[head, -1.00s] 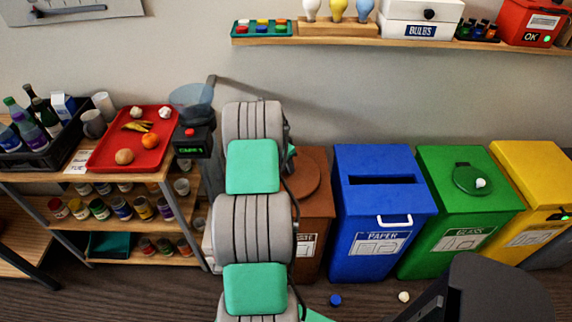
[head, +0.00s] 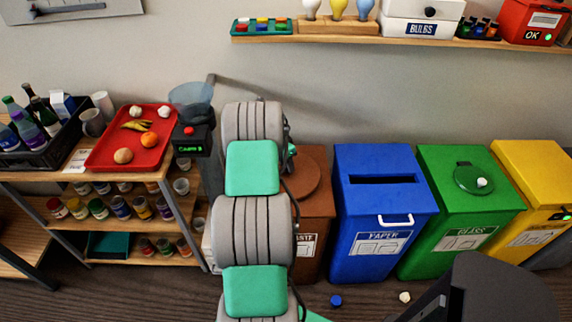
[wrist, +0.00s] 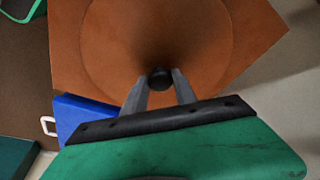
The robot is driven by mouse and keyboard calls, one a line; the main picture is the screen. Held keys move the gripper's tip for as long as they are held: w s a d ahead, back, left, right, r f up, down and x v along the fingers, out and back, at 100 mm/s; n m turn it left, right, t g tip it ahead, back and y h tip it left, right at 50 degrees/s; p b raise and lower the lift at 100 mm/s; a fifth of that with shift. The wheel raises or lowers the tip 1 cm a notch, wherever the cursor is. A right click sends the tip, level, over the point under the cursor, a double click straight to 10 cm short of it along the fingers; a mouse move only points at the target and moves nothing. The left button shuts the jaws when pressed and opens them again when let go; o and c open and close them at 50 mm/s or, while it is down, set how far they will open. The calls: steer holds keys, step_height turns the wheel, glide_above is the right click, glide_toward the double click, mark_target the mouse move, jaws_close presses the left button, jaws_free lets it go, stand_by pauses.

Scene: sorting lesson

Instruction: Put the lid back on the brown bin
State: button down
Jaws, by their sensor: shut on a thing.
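The brown bin (head: 316,215) stands left of the blue bin, partly hidden behind my arm. Its round brown lid (head: 307,180) shows at the bin's top, its left part hidden by my arm. In the wrist view the lid (wrist: 115,40) lies over the middle of the bin's square top (wrist: 268,40). My gripper (wrist: 160,84) is shut on the lid's black knob (wrist: 160,76). I cannot tell whether the lid is fully seated or slightly above the opening. My gripper is hidden in the head view.
The blue paper bin (head: 382,215), green glass bin (head: 460,210) and yellow bin (head: 535,190) stand in a row to the right. A shelf unit with a red tray (head: 150,160) is at left. A blue cap (head: 336,300) and a white ball (head: 404,297) lie on the floor.

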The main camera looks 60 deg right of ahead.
steer(key=shift+c, duration=2.2)
jaws_free()
steer(key=shift+r+p, duration=1.5)
steer(key=shift+r, duration=2.05)
steer(key=shift+c, duration=0.2)
jaws_close()
steer(key=shift+f, duration=0.15)
